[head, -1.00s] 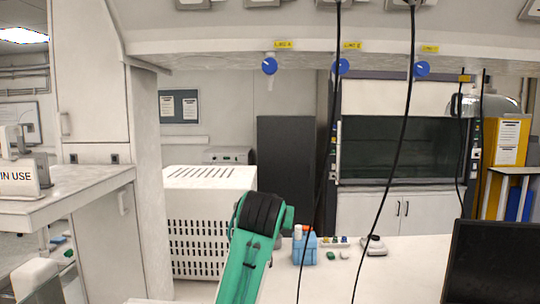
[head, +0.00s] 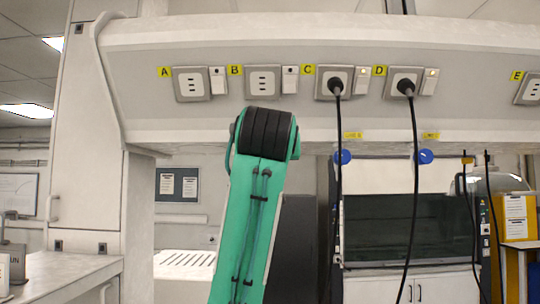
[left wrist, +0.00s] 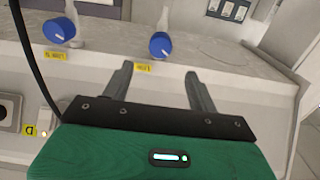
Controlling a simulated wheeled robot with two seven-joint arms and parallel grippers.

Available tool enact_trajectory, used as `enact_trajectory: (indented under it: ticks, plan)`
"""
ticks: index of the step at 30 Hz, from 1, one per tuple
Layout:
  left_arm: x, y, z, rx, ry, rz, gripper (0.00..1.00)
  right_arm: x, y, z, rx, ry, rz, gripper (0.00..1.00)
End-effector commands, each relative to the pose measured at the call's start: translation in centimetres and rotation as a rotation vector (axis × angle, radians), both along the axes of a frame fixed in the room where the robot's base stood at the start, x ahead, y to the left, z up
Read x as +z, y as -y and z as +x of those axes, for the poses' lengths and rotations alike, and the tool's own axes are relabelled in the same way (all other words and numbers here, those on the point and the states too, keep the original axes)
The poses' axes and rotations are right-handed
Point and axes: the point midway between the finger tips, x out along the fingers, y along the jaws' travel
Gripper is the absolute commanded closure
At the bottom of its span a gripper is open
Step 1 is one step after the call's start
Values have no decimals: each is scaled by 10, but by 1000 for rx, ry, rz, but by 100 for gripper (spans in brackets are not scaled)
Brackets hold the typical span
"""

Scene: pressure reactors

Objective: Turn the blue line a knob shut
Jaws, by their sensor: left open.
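Three blue knobs hang under the shelf front. The line A knob (left wrist: 160,46), with a white mark on its face, shows in the left wrist view above a small yellow label (left wrist: 142,67). In the head view my left arm hides it. My left gripper (left wrist: 158,69) is open and empty. The knob appears just past and between its fingertips, apart from them. A second blue knob (left wrist: 60,30) is to the left in the wrist view. The head view shows two blue knobs, one in the middle (head: 342,157) and one at right (head: 425,157). My right gripper is not in view.
Sockets (head: 263,81) with yellow letter labels line the sloped shelf face (head: 130,65). Two black cables (head: 414,150) hang from sockets C and D; one passes the middle knob. A tall white cabinet (head: 90,180) stands at left.

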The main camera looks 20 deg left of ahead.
Motion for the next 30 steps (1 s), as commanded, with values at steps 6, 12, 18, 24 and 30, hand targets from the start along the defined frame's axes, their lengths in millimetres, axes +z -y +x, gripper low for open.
enact_trajectory:
  ticks: [6,12,18,24,30]
  plan:
    - [4,-13,41,3,-6,0,41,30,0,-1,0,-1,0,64]
    - [5,-22,75,2,-5,0,41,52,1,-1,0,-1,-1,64]
    - [3,-29,101,1,-4,0,41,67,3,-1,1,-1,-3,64]
    - [0,-33,113,1,-2,0,41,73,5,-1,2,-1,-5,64]
    - [-1,-33,115,0,-1,1,41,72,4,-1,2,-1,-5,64]
